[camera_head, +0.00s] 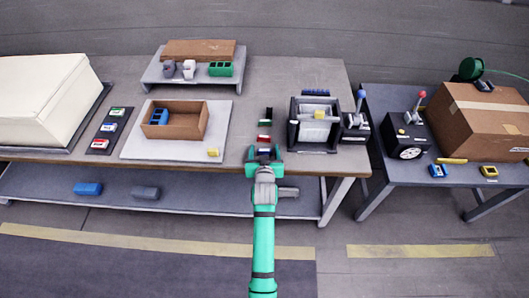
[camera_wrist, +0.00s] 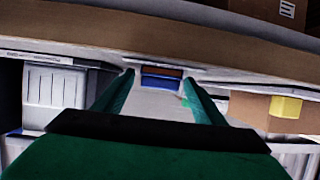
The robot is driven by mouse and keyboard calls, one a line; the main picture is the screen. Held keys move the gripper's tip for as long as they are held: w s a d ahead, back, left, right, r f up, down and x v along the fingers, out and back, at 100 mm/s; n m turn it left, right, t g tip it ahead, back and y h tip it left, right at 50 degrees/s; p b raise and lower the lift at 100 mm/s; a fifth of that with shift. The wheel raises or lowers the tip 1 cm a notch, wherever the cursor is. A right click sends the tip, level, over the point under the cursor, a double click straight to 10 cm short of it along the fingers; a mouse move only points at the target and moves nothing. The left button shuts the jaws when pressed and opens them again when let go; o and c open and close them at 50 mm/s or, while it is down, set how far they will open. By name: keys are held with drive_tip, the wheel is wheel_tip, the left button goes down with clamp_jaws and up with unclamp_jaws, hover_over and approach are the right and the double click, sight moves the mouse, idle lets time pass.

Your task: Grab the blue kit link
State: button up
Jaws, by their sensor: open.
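My gripper (camera_head: 265,158) is open at the front edge of the main table, in front of a dark narrow rack (camera_head: 265,125) that holds small red and green pieces. In the wrist view my gripper's fingers (camera_wrist: 157,84) stand apart, and a blue piece (camera_wrist: 161,82) with a red-brown strip above it shows between their tips. I cannot tell whether the fingers touch it. In the head view the gripper hides this spot. Another blue piece (camera_head: 159,117) sits inside the open brown box (camera_head: 188,133), left of my gripper.
A dark-framed bin (camera_head: 335,132) stands just right of my gripper. A yellow block (camera_head: 213,152) lies on the white board (camera_head: 140,148) to the left. The lower shelf holds a blue piece (camera_head: 88,188) and a grey piece (camera_head: 145,192). A side table with a carton (camera_head: 485,118) stands right.

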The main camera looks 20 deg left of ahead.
drive_tip(key=c, duration=1.1)
drive_tip(key=shift+o, duration=0.2)
drive_tip(key=shift+r, duration=0.1)
